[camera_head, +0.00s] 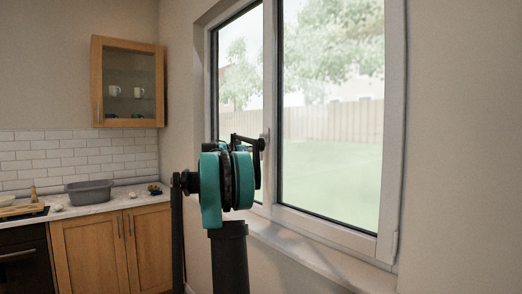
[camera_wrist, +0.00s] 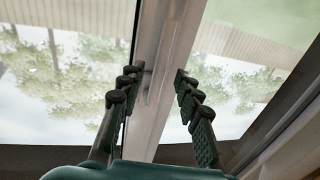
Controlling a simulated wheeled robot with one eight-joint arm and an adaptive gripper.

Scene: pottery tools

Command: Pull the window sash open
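The window's right sash (camera_head: 272,70) is a white frame around a large pane and looks closed. A hinge shows at its lower right corner. A pale handle (camera_head: 266,133) shows partly on its left upright, beside my gripper (camera_head: 250,141); the gripper and arm hide the rest. In the wrist view, my gripper (camera_wrist: 158,72) is open, its two dark fingers apart on either side of the white upright (camera_wrist: 173,55). A slim pale piece, perhaps the handle (camera_wrist: 147,88), lies between the fingers, nearer the left one. I cannot tell whether either finger touches it.
A window sill (camera_head: 320,262) runs below the window. At left, a counter (camera_head: 110,204) holds a grey basin (camera_head: 89,192) and small items. A wooden wall cabinet (camera_head: 128,48) with a glass door hangs above it. Room in front of the right pane looks free.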

